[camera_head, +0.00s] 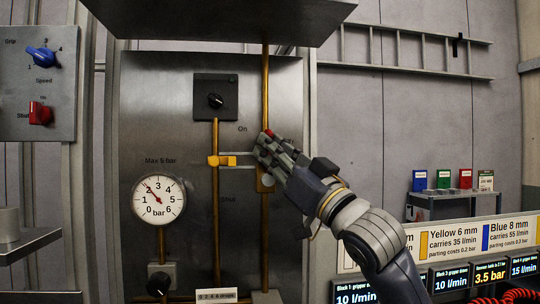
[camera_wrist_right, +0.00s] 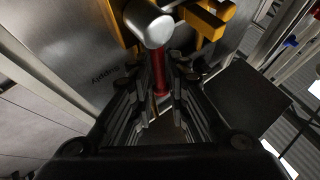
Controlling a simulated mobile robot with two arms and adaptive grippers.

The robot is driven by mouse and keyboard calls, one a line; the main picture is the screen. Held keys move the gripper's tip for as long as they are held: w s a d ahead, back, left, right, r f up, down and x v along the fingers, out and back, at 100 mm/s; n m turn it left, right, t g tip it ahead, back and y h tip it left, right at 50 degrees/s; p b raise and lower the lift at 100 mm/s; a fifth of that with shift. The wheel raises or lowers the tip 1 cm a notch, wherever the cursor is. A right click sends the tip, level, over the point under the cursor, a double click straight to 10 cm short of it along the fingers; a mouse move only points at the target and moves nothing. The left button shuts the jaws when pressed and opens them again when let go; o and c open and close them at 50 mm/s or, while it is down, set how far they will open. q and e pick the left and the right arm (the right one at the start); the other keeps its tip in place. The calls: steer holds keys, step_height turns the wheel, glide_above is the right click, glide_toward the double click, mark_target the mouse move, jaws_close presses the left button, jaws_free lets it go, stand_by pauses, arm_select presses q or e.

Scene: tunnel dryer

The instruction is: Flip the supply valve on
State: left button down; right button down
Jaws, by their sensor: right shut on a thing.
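The label "On" (camera_head: 242,128) is above the valve; a smaller label below is hard to read. In the wrist view the red handle lies between the finger pads, beneath a silver round end (camera_wrist_right: 150,26). My left gripper is not in view.
A pressure gauge (camera_head: 158,200) marked "Max 5 bar" reads about 2. A black dial (camera_head: 215,98) sits above the valve. A second brass pipe (camera_head: 265,85) runs close behind my gripper. A metal hood (camera_head: 220,18) overhangs the panel. A sign board (camera_head: 450,240) stands at the right.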

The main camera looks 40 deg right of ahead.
steer(key=c, duration=1.7)
jaws_free()
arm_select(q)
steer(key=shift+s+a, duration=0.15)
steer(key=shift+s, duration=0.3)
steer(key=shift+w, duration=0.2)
arm_select(e)
steer(key=shift+s, duration=0.1)
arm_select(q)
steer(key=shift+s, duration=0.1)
arm_select(e)
steer(key=shift+v, duration=3.75)
